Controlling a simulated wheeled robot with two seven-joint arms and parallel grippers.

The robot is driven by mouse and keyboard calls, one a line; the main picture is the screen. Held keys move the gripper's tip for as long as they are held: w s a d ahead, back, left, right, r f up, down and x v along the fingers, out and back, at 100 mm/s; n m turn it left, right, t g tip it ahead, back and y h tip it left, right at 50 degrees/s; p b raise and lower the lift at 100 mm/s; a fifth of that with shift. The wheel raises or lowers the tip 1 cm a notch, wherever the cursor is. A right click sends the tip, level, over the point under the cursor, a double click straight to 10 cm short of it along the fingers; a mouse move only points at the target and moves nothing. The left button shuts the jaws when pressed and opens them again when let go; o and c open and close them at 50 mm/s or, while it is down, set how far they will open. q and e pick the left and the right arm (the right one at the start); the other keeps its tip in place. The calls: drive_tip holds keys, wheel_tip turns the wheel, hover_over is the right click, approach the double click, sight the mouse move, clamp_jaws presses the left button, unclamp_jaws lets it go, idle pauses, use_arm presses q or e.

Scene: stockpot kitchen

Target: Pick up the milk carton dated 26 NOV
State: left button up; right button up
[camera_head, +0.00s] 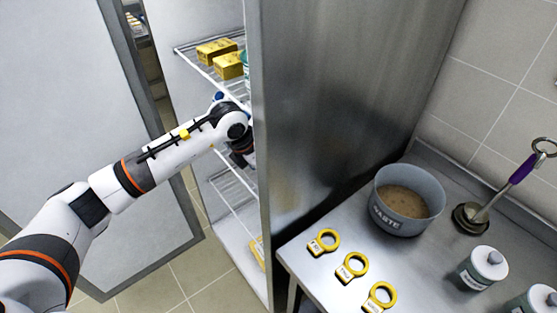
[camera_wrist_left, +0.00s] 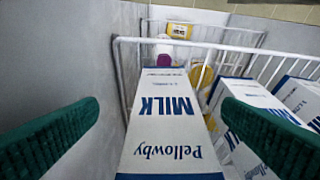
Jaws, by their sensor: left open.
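A white milk carton (camera_wrist_left: 165,120) with blue "MILK" and "Pellowby" lettering fills the middle of the left wrist view. My left gripper (camera_wrist_left: 160,106) is open, with one green finger on each side of this carton. I cannot tell whether the fingers touch it. More milk cartons (camera_wrist_left: 262,125) stand to the right, partly behind the right finger. No date is readable on any carton. In the head view my left arm reaches into the fridge, and the gripper is mostly hidden by the fridge's side wall. My right gripper is not in view.
White wire rails (camera_wrist_left: 215,45) run behind and beside the cartons. Yellow boxes (camera_head: 217,50) sit on an upper wire shelf. The steel fridge side (camera_head: 325,100) stands close right of my arm. A waste pot (camera_head: 408,200) and yellow rings (camera_head: 352,268) are on the counter.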

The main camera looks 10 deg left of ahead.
use_arm(q)
drive_tip(key=p+x, duration=0.1)
drive_tip(key=x, duration=0.2)
drive_tip(key=p+x, duration=0.1)
drive_tip(key=x, duration=0.1)
drive_tip(key=shift+w+a+f+p, duration=0.2)
drive_tip(key=shift+w+f+p, duration=0.1)
drive_tip(key=shift+f, duration=0.05)
drive_tip(key=shift+w+d+f, duration=0.1)
drive_tip(key=shift+w+f, duration=0.05)
drive_tip(key=shift+f, duration=0.2)
drive_tip(key=shift+c, duration=0.3)
drive_tip(key=c, duration=1.8)
drive_tip(key=shift+w+r, duration=0.15)
drive_tip(key=shift+r, duration=0.05)
drive_tip(key=shift+c, duration=0.2)
